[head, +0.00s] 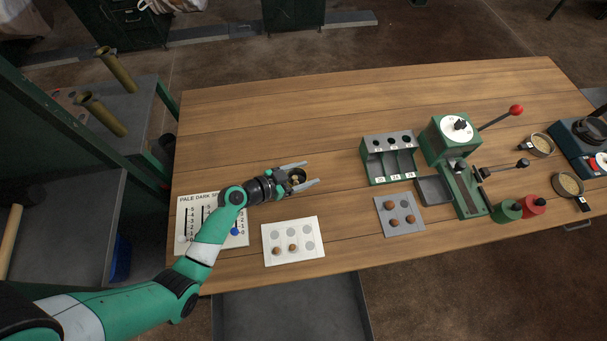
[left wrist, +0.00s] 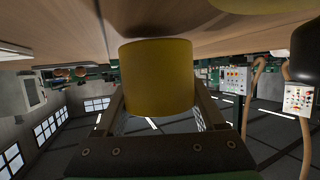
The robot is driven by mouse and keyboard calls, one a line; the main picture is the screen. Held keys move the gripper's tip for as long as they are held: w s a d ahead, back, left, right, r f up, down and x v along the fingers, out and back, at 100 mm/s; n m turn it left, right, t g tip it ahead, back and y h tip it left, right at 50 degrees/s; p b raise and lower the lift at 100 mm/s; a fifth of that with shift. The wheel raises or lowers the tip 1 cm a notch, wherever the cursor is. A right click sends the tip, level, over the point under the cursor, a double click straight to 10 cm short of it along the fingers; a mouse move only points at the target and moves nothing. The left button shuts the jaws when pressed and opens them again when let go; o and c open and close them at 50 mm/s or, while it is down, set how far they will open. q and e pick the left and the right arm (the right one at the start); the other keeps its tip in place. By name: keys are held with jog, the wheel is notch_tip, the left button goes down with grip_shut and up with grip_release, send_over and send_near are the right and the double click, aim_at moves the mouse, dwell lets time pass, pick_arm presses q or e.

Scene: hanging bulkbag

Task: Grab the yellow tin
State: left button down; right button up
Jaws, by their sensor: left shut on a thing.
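The yellow tin (head: 298,176) is between the fingers of my left gripper (head: 311,173), over the left part of the wooden table. In the head view its dark round opening faces up. In the left wrist view the tin (left wrist: 157,75) fills the middle, with one finger on each side of it. My left gripper is shut on the tin. I cannot tell whether the tin rests on the table or is just above it. My right gripper is not in view.
Near the left gripper are a white card with brown balls (head: 291,231) and a printed slider board (head: 186,227). To the right stand a grey-green compartment box (head: 377,173), a grey card (head: 399,227) and a green press (head: 437,140). The table's back middle (head: 300,115) is clear.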

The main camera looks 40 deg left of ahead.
pick_arm(q)
jog(key=s+r+p, duration=0.1)
jog(key=r, duration=0.1)
jog(key=s+d+r+p, duration=0.1)
jog(key=r, duration=0.2)
jog(key=s+d+r+p, duration=0.1)
jog(key=r+p, duration=0.1)
jog(key=shift+s+r, duration=0.4)
jog(key=s+d+r+p, duration=0.2)
jog(key=s+d+r, duration=0.2)
jog(key=s, duration=0.4)
jog(key=shift+s+d+r, duration=0.2)
jog(key=shift+s+d, duration=0.1)
